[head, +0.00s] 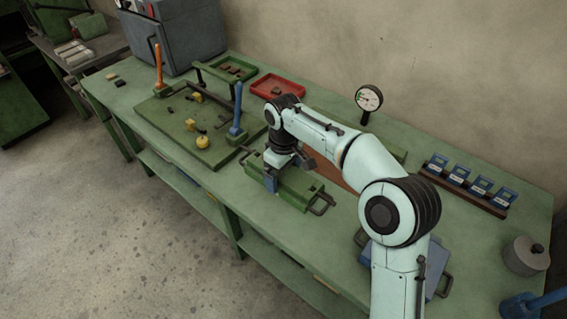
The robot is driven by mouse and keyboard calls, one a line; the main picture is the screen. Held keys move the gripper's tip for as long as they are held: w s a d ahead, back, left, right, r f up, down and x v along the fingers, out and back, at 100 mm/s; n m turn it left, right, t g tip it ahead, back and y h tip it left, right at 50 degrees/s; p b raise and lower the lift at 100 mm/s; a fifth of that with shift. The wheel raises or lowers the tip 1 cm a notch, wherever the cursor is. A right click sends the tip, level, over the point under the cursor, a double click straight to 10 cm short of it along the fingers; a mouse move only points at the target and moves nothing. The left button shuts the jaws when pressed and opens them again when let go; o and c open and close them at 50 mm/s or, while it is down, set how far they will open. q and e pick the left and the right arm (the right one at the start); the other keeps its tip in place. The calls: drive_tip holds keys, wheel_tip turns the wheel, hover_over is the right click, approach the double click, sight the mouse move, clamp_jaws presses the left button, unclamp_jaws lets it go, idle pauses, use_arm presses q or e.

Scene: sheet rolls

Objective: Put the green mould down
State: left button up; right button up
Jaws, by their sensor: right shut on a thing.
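The green mould (306,193) is a flat block with a dark bail handle at its right end, near the front edge of the green bench (345,245). My right gripper (272,183) reaches down over its left part and is shut on it. The mould looks level and low over the bench top; I cannot tell whether it rests on it. My arm and wrist hide part of its far side. My left gripper is not in view.
A green plate (200,150) with yellow knobs and a blue-handled lever (237,112) lies left of the mould. A red tray (277,88), gauge (369,99) and rack of blue blocks (466,186) stand behind. A blue-grey block (437,285) is partly behind my arm.

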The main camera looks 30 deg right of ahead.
approach(283, 203)
drive_tip(key=shift+w+d+b, duration=0.1)
drive_tip(key=shift+w+b, duration=0.05)
drive_tip(key=shift+b, duration=0.2)
drive_tip(key=shift+f+b, duration=0.35)
drive_tip(key=shift+f, duration=2.35)
drive_tip(key=shift+f, duration=0.1)
drive_tip(key=o, duration=1.7)
drive_tip(key=shift+f, duration=0.25)
drive_tip(key=shift+r, duration=0.15)
wheel_tip(283, 203, up, 12)
drive_tip(key=shift+r+p, duration=0.1)
drive_tip(key=shift+p, duration=0.95)
